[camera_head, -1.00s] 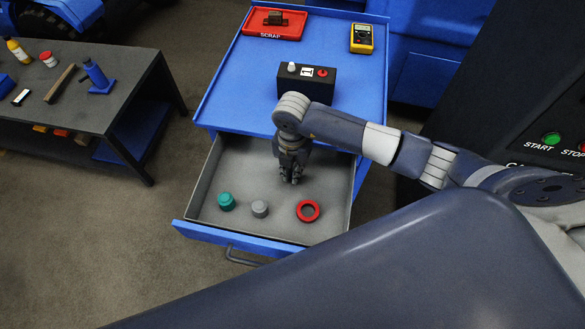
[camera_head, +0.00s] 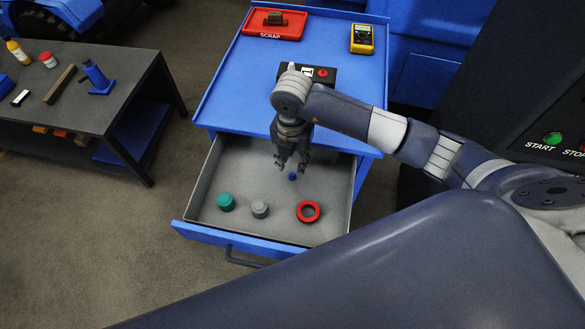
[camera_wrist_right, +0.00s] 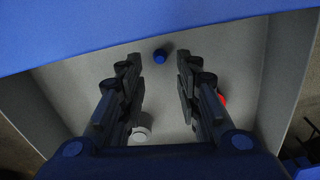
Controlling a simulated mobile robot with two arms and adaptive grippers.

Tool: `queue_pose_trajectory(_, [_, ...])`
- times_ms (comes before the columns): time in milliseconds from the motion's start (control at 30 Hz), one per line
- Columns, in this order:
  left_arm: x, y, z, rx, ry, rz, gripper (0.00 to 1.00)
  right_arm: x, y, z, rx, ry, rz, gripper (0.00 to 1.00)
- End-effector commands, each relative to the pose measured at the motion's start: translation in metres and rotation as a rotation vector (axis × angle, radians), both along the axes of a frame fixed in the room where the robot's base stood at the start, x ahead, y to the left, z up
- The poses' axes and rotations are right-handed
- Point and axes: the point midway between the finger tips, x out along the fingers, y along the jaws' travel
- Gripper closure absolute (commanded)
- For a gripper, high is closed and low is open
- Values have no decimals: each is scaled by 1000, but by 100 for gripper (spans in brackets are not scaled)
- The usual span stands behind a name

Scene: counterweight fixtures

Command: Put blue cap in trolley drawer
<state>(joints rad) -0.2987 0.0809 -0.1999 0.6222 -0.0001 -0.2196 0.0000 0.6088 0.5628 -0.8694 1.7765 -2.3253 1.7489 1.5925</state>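The small blue cap (camera_head: 292,176) lies on the grey floor of the open trolley drawer (camera_head: 230,170), towards its back. It also shows in the right wrist view (camera_wrist_right: 159,56), beyond and between the fingertips. My right gripper (camera_head: 291,165) is over the drawer, open and empty, with its fingers pointing down. In the right wrist view its two fingers (camera_wrist_right: 157,70) are spread apart, and neither touches the cap. My left gripper is not in view.
The drawer also holds a teal cap (camera_head: 226,202), a grey cap (camera_head: 260,209) and a red ring (camera_head: 308,211). On the blue trolley top (camera_head: 235,95) are a black switch box (camera_head: 322,77), a red scrap tray (camera_head: 291,33) and a yellow meter (camera_head: 361,38). A dark workbench (camera_head: 110,110) stands left.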

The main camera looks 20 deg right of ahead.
Motion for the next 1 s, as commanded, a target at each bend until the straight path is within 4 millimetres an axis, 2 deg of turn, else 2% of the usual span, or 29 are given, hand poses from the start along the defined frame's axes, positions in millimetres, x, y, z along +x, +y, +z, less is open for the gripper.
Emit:
queue_pose_trajectory(100, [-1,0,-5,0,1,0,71,1,0,27,0,-6,1,69])
queue_pose_trajectory(200, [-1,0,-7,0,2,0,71,1,0,45,2,-4,0,69])
queue_pose_trajectory(400, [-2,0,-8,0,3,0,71,0,0,66,1,-1,-1,69])
queue_pose_trajectory(1000, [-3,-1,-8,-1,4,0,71,0,0,70,1,1,-1,69])
